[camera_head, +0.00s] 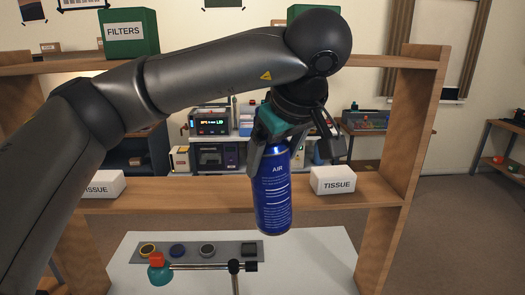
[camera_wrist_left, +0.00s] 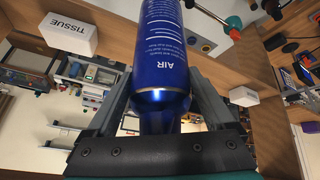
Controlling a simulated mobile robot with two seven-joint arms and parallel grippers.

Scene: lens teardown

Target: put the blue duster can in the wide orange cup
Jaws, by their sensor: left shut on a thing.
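My left gripper (camera_head: 284,150) is shut on the blue duster can (camera_head: 273,195), gripping it near its top end. The can is nearly upright in the head view, its "AIR" label showing, held in the air in front of the wooden shelf. In the left wrist view the can (camera_wrist_left: 160,60) stretches away between the two fingers of the left gripper (camera_wrist_left: 165,100). I do not see the wide orange cup in either view. My right gripper is out of view.
The shelf board (camera_head: 215,192) holds white tissue boxes, one (camera_head: 333,180) just right of the can. A white table (camera_head: 315,260) below bears a grey strip (camera_head: 225,252) with several round parts, a teal bulb (camera_head: 160,273) with a red top and a metal rod stand (camera_head: 205,267).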

